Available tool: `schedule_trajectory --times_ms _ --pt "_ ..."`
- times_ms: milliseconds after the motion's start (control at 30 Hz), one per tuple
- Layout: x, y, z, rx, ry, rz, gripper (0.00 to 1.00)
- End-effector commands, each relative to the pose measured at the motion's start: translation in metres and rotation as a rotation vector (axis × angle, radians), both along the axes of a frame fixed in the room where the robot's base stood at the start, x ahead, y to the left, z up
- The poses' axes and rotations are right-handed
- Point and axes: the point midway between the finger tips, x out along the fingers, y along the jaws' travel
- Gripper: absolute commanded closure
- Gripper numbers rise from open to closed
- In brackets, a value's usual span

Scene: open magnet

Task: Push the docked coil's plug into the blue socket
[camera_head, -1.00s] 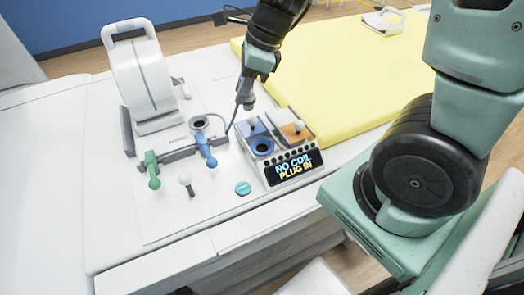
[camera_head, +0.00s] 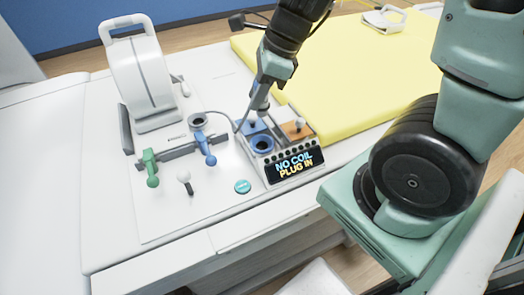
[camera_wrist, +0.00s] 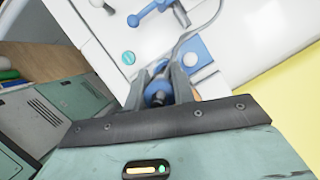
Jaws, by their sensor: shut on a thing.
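My gripper (camera_head: 261,106) is shut on the plug, which is mostly hidden between the fingers in the head view. In the wrist view my gripper (camera_wrist: 163,88) shows a dark plug (camera_wrist: 159,100) between its fingers. The blue socket (camera_head: 262,146) is a round ring on the front left of the socket box. In the wrist view the blue socket (camera_wrist: 153,90) shows partly behind the plug. The plug appears above and behind the socket; the exact gap is unclear. The white coil (camera_head: 140,75) stands upright at the left, with a grey cable (camera_head: 224,117) running towards my gripper.
The box display (camera_head: 292,167) reads "NO COIL PLUG IN". A yellow mat (camera_head: 350,80) lies behind.

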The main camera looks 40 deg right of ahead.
Motion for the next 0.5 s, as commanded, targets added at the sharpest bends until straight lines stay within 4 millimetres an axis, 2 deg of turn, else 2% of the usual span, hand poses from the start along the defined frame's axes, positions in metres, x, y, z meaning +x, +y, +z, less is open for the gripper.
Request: schedule_trajectory --times_ms 33,500 --pt "0.000 0.000 -0.010 -0.001 0.001 -0.001 1.00" --pt "0.000 0.000 -0.055 0.000 0.000 -0.001 1.00"
